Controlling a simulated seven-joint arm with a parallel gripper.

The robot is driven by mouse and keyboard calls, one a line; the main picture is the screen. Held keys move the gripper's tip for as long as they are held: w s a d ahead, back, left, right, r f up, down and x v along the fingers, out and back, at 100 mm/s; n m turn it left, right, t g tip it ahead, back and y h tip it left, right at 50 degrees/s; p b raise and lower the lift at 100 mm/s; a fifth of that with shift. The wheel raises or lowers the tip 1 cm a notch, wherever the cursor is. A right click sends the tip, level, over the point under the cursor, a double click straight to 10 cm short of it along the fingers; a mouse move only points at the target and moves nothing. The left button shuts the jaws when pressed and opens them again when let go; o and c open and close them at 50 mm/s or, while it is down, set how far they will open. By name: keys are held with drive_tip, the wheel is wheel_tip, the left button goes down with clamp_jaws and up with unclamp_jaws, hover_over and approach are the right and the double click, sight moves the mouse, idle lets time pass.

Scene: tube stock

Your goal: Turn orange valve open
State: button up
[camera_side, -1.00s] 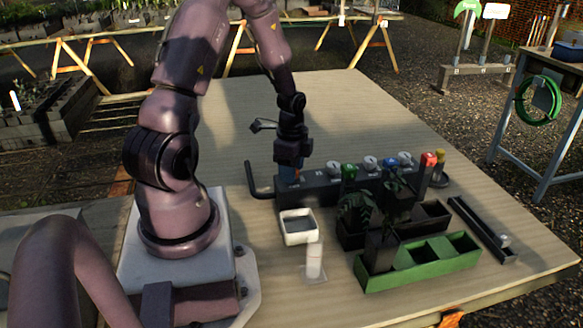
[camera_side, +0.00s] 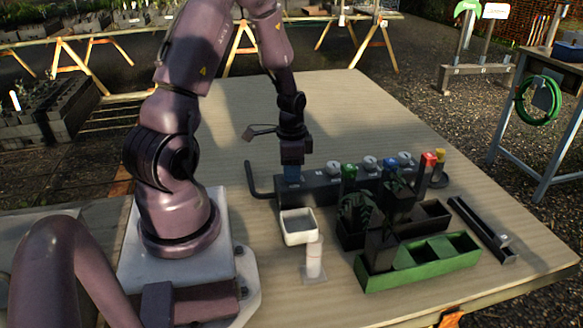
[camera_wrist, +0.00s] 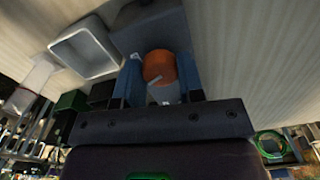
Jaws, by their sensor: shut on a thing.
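The orange valve (camera_wrist: 159,67) is a round knob seen between my blue fingers in the wrist view. My gripper (camera_wrist: 160,78) is shut on it, with one finger on each side. In the side view my gripper (camera_side: 291,174) points straight down at the left end of a dark grey manifold bar (camera_side: 322,189). The orange knob is hidden behind the fingers there. Several other valves stand along the bar, among them a green one (camera_side: 348,170), a blue one (camera_side: 391,162) and a red one (camera_side: 428,160).
A white square basin (camera_side: 299,239) and a white cylinder (camera_side: 314,262) stand in front of the bar. A green planter (camera_side: 420,277) and dark pots with plants are to the right. A dark rail (camera_side: 481,228) lies farther right. The table (camera_side: 340,110) behind the bar is clear.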

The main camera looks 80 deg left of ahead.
drive_tip(key=n, duration=0.6)
drive_tip(key=shift+n, duration=0.3)
drive_tip(key=n, duration=0.6)
drive_tip(key=shift+n, duration=0.4)
drive_tip(key=o, duration=0.9)
drive_tip(key=shift+r, duration=0.1)
wheel_tip(320, 180, up, 13)
drive_tip(key=shift+f, duration=0.1)
